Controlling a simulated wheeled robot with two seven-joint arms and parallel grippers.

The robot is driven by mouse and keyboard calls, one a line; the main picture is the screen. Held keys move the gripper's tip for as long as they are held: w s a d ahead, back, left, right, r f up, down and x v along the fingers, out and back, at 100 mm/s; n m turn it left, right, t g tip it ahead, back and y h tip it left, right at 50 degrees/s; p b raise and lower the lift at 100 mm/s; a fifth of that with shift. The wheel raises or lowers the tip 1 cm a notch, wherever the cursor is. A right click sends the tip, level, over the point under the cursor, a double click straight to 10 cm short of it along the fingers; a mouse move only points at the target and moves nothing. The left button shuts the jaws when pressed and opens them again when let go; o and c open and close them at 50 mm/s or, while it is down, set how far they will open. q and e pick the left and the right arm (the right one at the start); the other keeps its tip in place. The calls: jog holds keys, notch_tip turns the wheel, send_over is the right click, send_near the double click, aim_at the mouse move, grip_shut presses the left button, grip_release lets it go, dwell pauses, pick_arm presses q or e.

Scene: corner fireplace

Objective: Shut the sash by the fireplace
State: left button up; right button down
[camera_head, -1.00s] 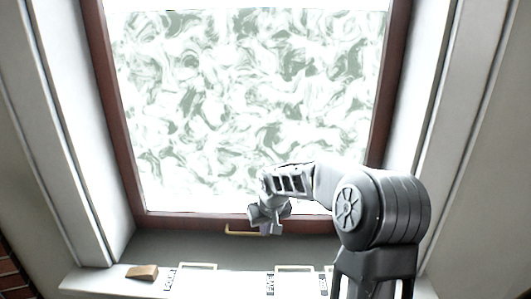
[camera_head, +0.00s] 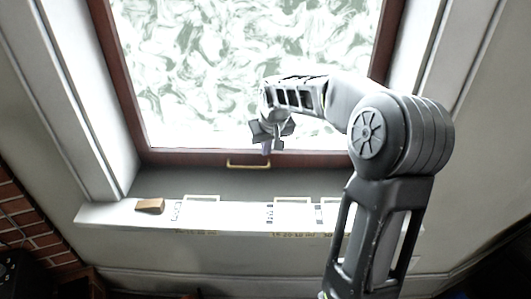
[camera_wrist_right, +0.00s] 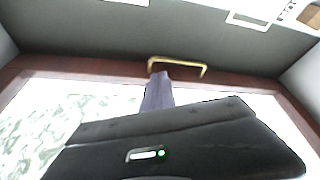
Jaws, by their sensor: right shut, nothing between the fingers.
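The sash (camera_head: 240,75) has a red-brown frame and marbled white-green glass, and fills the upper middle of the head view. A brass handle (camera_head: 248,166) sits on its bottom rail (camera_head: 190,158); I cannot tell whether there is a gap under the rail. My right gripper (camera_head: 266,149) is shut and empty, in front of the lower glass, slightly above and right of the handle in the picture. In the right wrist view the brass handle (camera_wrist_right: 178,64) lies just beyond the shut fingertips (camera_wrist_right: 161,76); contact is not clear. My left gripper is not in view.
Below the sash is a grey sill strip (camera_head: 230,184) with a white ledge (camera_head: 240,217). A brown block (camera_head: 150,206) and several white-framed cards (camera_head: 293,212) are on the ledge. Red brickwork (camera_head: 35,225) stands at the lower left. My right arm covers the ledge's right part.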

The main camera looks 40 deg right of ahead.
jog(key=v, duration=0.6)
dwell(0.5)
